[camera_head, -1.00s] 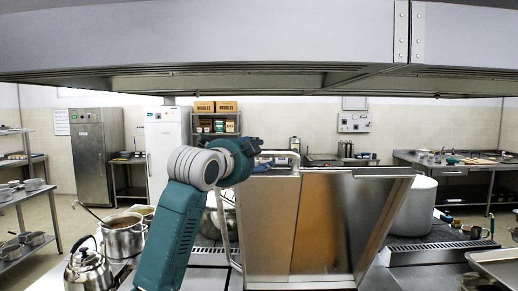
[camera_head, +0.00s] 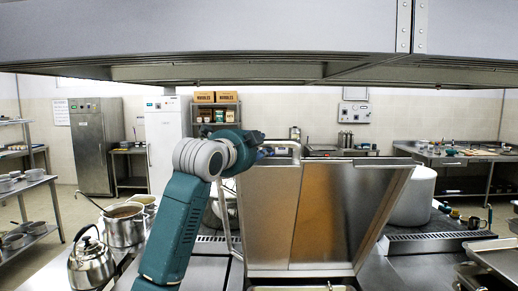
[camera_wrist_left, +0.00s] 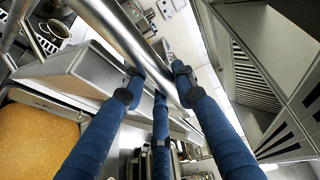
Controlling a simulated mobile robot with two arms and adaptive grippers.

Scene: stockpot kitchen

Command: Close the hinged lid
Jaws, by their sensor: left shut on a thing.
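The hinged lid (camera_head: 270,222) is a large steel panel that stands raised in the middle of the head view. A brownish area (camera_head: 322,225) shows beside its plain steel side. A pale bar handle (camera_head: 287,143) is at its top left. My left gripper (camera_head: 258,143) is at this handle, its fingers small and partly hidden there. In the left wrist view, the blue fingers (camera_wrist_left: 158,88) are closed around a round metal bar (camera_wrist_left: 128,38). My right gripper is in neither view.
A kettle (camera_head: 90,262) and a pot (camera_head: 123,226) stand left of my arm. A large pot (camera_head: 413,197) stands right of the lid. A tray (camera_head: 497,258) lies at the right edge. A steel hood (camera_head: 200,35) hangs overhead.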

